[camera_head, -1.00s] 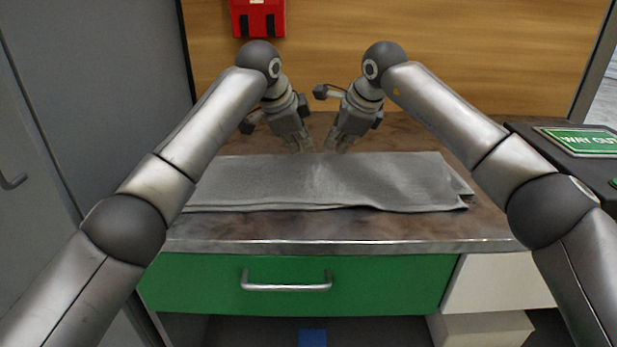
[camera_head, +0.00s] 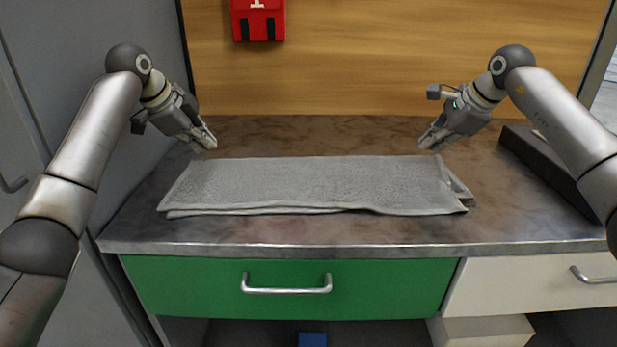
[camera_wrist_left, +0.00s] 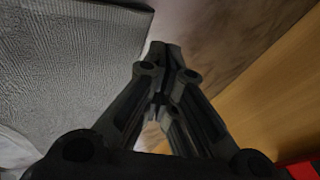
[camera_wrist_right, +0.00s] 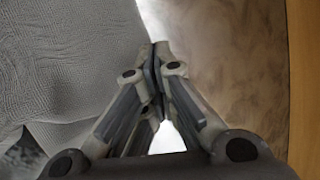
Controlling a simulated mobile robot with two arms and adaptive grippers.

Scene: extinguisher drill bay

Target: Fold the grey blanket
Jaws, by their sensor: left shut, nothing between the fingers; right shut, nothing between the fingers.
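The grey blanket (camera_head: 310,185) lies folded in a long flat strip on the brown worktop. Its layers show along the front edge and at the right end, where the corners do not line up. My left gripper (camera_head: 207,146) is shut and empty, above the blanket's far left corner. My right gripper (camera_head: 428,146) is shut and empty, near the far right corner. The blanket also shows beside the shut fingers in the left wrist view (camera_wrist_left: 65,70) and in the right wrist view (camera_wrist_right: 65,60). Neither gripper holds cloth.
The worktop (camera_head: 300,232) is bare in front of and behind the blanket. A wooden panel (camera_head: 380,60) with a red case (camera_head: 258,20) stands behind. A grey cabinet wall (camera_head: 90,30) bounds the left. A dark box (camera_head: 545,165) sits at the right, partly behind my arm.

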